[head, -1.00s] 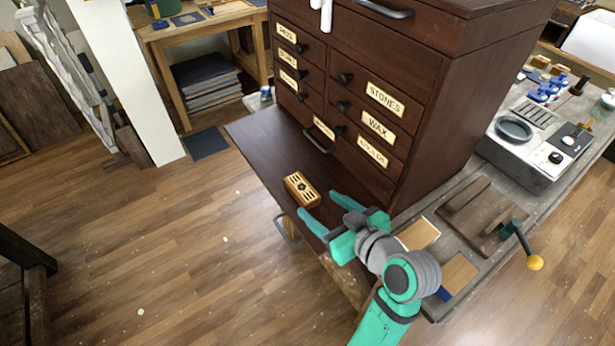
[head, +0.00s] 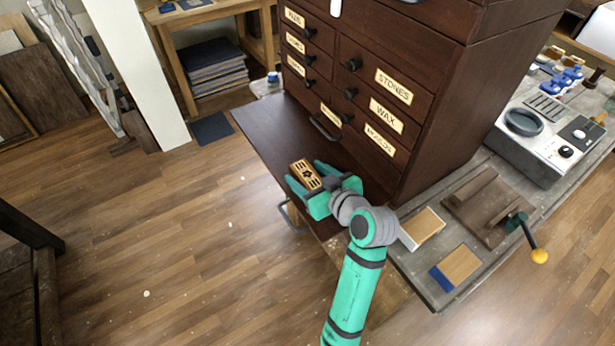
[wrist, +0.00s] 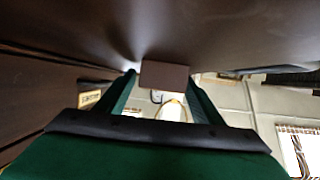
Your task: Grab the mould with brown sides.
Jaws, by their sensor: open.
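The mould with brown sides (head: 304,171) is a small block with a light, dark-slotted top. It lies on the dark pull-out board (head: 262,122) in front of the drawers. My gripper (head: 305,174) is open, with one green finger on each side of the mould. In the wrist view, the mould's plain brown face (wrist: 164,75) shows between the two fingertips. I cannot tell whether either finger touches it.
A dark wooden drawer cabinet (head: 440,60) rises behind the board. On the grey bench at right lie a tan block with white sides (head: 422,226), a tan block with a blue end (head: 458,266) and a brown wooden press (head: 485,205). The board's left part is clear.

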